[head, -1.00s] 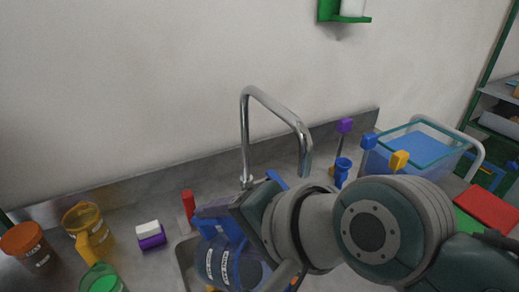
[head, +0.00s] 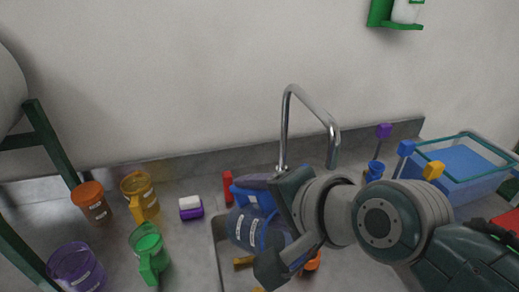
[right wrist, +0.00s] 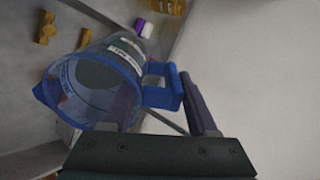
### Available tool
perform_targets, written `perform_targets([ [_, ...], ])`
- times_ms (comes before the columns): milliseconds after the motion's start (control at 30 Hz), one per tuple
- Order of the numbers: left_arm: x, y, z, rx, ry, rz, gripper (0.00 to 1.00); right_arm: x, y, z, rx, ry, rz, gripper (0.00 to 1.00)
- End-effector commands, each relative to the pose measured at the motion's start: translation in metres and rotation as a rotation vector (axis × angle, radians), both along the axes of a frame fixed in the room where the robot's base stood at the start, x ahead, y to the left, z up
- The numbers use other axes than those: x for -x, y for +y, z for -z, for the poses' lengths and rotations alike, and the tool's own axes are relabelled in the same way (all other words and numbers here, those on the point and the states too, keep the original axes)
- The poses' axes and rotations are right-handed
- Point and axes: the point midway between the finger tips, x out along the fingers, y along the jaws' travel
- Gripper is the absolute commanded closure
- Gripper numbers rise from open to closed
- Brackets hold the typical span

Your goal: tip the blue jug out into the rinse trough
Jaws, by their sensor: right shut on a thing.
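The blue jug (head: 246,232), see-through with white labels, is held over the rinse trough (head: 219,262) in the head view. It is tilted well over. In the right wrist view the jug (right wrist: 105,85) has its spout toward the lower left. My right gripper (head: 264,184) is shut on the blue handle (right wrist: 162,88); one dark finger shows beside the handle in the wrist view. Whether liquid is in the jug or leaving it cannot be told. The jug and my arm hide much of the trough. My left gripper is not in view.
A tap (head: 284,130) arches behind the jug. A yellow piece (head: 243,260) lies in the trough. A blue tub (head: 455,172) is at right.

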Motion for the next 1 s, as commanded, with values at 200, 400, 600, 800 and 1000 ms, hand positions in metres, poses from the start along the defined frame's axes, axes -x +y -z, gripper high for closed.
perform_targets([
  [200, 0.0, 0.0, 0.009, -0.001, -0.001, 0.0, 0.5, 0.003, -0.003, -0.004, -0.04, -0.047, 0.0, 1.0],
  [400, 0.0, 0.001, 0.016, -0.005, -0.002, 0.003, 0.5, 0.005, -0.005, -0.008, -0.069, -0.077, 0.0, 1.0],
  [600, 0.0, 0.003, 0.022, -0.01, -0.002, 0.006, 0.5, 0.008, -0.007, -0.011, -0.096, -0.105, -0.002, 1.0],
  [800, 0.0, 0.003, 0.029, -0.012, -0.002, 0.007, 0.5, 0.01, -0.009, -0.014, -0.117, -0.131, -0.001, 1.0],
  [1000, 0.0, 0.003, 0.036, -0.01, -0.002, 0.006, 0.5, 0.012, -0.011, -0.016, -0.14, -0.153, -0.001, 1.0],
])
